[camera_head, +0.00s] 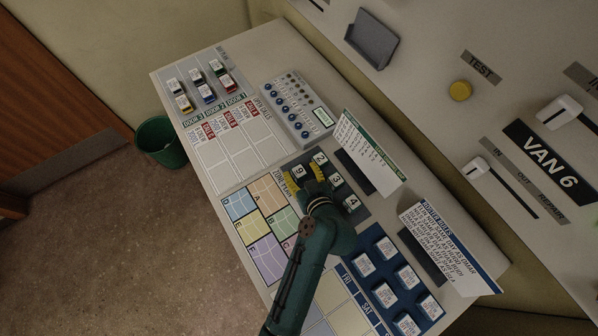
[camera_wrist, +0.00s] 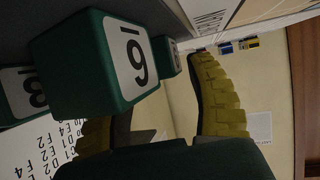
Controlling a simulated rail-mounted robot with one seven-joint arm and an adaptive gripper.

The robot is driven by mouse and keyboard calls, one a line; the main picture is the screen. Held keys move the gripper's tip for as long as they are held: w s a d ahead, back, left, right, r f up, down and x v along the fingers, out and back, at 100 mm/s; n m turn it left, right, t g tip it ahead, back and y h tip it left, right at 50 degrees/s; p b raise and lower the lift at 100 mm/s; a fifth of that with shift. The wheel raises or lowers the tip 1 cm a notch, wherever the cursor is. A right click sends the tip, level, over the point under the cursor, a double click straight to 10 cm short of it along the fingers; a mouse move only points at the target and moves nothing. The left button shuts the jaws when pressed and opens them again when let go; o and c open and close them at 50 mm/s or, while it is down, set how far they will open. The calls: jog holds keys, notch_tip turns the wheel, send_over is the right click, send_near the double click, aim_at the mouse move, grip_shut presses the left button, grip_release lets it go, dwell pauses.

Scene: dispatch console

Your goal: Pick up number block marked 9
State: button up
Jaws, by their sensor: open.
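The number block marked 9 (camera_head: 298,171) sits on the dark rack of number blocks at the middle of the console.
Blocks marked 2 (camera_head: 320,158), 3 (camera_head: 336,181) and 4 (camera_head: 352,202) stand close to the right. A block marked 8 (camera_wrist: 22,95) is beside the 9 block in the wrist view. An upright card (camera_head: 366,152) stands behind the rack. A coloured zone map (camera_head: 262,228) lies left.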

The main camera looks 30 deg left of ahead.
jog(key=c, duration=0.9)
